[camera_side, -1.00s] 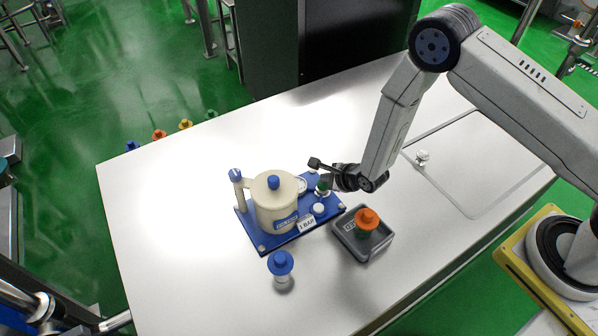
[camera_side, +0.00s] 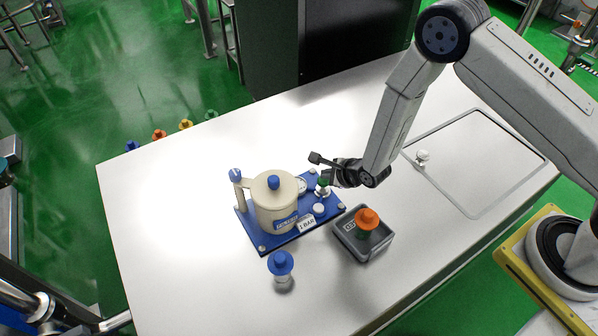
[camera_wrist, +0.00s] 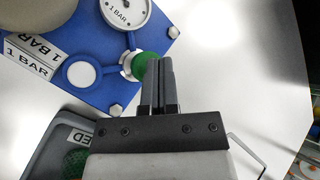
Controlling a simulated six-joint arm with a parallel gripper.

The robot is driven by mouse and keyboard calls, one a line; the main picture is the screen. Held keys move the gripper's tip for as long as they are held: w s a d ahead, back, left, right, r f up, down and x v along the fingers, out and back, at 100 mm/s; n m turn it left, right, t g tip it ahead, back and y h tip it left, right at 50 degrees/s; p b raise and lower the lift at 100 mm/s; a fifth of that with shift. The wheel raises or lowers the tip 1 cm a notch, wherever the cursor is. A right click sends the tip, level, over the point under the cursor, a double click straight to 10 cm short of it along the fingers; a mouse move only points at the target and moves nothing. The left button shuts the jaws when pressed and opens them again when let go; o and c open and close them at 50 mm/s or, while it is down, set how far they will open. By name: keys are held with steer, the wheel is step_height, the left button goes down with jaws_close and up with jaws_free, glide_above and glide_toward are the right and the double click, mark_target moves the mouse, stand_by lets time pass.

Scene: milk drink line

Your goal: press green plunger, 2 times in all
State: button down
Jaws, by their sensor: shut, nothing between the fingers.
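The green plunger (camera_side: 323,183) stands at the right end of the blue base plate (camera_side: 262,243), beside the gauge. In the wrist view its round green cap (camera_wrist: 144,65) shows just left of my fingertips, partly hidden by them. My gripper (camera_side: 330,178) is shut and empty, with its tips at the cap. In the wrist view the two fingers (camera_wrist: 160,62) lie side by side, overlapping the cap's right edge. I cannot tell whether they touch it.
The plate bears a cream pot (camera_side: 275,207), a gauge (camera_wrist: 126,10), a white round button (camera_side: 318,208) and a "1 BAR" sign (camera_side: 307,226). A grey tray (camera_side: 347,240) holds an orange-topped piece (camera_side: 367,219). A blue-topped piece (camera_side: 281,264) stands in front. The left tabletop is clear.

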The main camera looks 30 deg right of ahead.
mark_target(327, 181)
steer(key=shift+r, duration=0.5)
steer(key=shift+r, duration=2.55)
stand_by(1.0)
steer(key=shift+r, duration=1.9)
steer(key=shift+f, duration=0.2)
steer(key=shift+f, duration=4.25)
